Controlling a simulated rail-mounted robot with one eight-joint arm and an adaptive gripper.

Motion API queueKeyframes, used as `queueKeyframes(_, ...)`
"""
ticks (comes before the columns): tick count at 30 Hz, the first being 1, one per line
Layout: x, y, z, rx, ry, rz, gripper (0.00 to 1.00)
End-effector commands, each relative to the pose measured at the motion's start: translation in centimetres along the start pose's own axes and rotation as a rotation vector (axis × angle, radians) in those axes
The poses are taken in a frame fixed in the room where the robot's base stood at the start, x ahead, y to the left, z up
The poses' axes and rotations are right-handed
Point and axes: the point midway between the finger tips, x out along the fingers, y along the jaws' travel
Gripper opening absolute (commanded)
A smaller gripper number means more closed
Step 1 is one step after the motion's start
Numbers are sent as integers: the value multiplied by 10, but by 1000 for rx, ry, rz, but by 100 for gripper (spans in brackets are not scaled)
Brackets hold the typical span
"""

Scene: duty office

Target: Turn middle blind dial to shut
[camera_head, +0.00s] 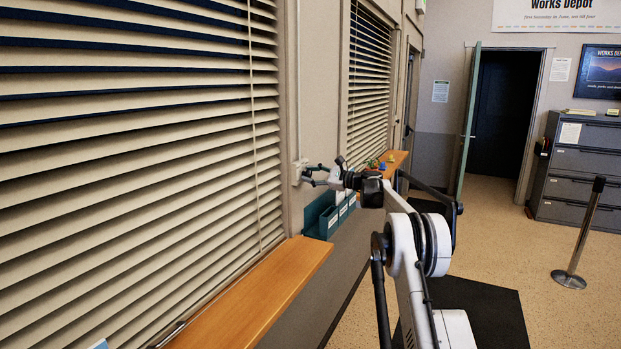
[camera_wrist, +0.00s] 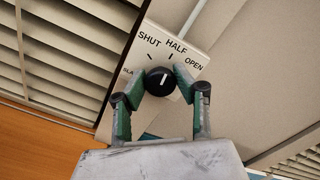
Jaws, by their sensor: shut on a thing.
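A black round dial (camera_wrist: 159,82) sits on a pale wall plate (camera_wrist: 176,38) in the wrist view. The plate reads SHUT, HALF and OPEN; a further label at left is partly hidden. The dial's white mark points up and slightly right, roughly toward HALF. My gripper (camera_wrist: 163,84) has its green-padded fingers closed on the dial from both sides. In the head view, my gripper (camera_head: 308,176) reaches the plate (camera_head: 298,167) on the wall between two blinds. The large near blind (camera_head: 130,150) has tilted slats with dark gaps toward the top.
The far blind (camera_head: 369,80) hangs beyond the plate. A wooden sill (camera_head: 255,300) juts out under the near blind. Teal holders (camera_head: 327,221) are on the wall below my gripper. A post (camera_head: 580,235) and drawer cabinet (camera_head: 580,165) stand at right. Open floor lies between.

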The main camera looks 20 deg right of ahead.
Motion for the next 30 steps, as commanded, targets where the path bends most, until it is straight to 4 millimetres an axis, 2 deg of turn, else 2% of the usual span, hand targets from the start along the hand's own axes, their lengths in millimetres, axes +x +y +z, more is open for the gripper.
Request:
queueKeyframes(21, 0, 3, -2, -642, 0, 1, 2)
queueKeyframes(30, 0, 3, -2, -826, 0, 1, 2)
